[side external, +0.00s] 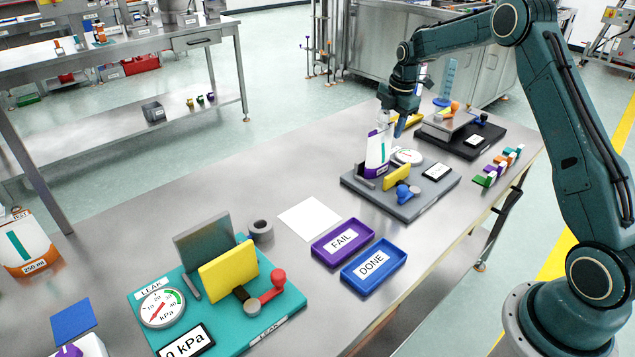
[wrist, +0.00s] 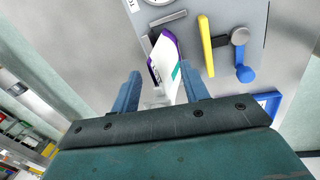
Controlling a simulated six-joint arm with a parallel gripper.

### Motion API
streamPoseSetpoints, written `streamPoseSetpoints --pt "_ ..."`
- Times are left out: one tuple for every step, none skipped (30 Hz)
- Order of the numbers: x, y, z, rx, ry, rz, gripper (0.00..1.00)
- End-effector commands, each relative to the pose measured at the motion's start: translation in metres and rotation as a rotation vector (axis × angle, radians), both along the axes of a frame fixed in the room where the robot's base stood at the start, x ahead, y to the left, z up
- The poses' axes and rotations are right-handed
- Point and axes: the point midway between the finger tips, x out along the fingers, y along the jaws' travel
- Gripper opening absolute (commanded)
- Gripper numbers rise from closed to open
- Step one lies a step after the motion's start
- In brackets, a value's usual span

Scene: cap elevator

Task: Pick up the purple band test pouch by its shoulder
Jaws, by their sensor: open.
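The purple band test pouch (side external: 377,158) is white with a purple edge and a teal stripe. It stands upright on the grey fixture (side external: 415,207), between a grey plate and the yellow plate (side external: 397,177). In the wrist view the pouch (wrist: 165,62) shows foreshortened between and beyond my two blue fingers. My gripper (side external: 391,124) is at the pouch's top in the side view, and its fingers (wrist: 161,72) are apart with the pouch's near end between them. I cannot tell whether either finger touches it. The pouch's lower part is partly hidden by the fixture.
A blue knob (side external: 403,191) and a round gauge (side external: 408,156) are on the fixture. FAIL (side external: 343,240) and DONE (side external: 374,267) trays and a teal leak fixture (side external: 225,300) are nearer. Clear bench lies left of the grey fixture.

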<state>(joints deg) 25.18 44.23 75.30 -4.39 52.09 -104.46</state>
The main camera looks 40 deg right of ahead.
Motion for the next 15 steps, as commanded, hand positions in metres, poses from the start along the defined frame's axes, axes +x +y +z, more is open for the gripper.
streamPoseSetpoints --pt "0.0005 0.0001 -0.0044 0.0 0.001 0.0 0.45" --pt "0.0007 0.0001 -0.0061 0.0 0.001 0.0 0.45" --pt "0.0009 0.0001 -0.0076 0.0 0.001 0.0 0.45" --pt "0.001 0.0001 -0.0082 0.0 0.001 0.0 0.45" --pt "0.0011 0.0001 -0.0086 0.0 0.001 0.0 0.45" --pt "0.0012 0.0001 -0.0087 0.0 0.0 0.0 0.45" --pt "0.0011 0.0001 -0.0086 0.0 0.0 0.0 0.45" --pt "0.0012 0.0001 -0.0085 0.0 0.0 0.0 0.45" --pt "0.0012 0.0001 -0.0085 0.0 0.0 0.0 0.45" --pt "0.0011 0.0001 -0.0085 0.0 0.0 0.0 0.45" --pt "0.0012 0.0001 -0.0084 0.0 0.0 0.0 0.45" --pt "0.0012 0.0 -0.0084 0.0 0.0 0.0 0.45" --pt "0.0012 0.0 -0.0083 0.0 0.0 0.0 0.45" --pt "0.0012 0.0 -0.0083 0.0 0.0 0.0 0.45" --pt "0.0012 0.0 -0.0082 0.0 0.0 0.0 0.45"
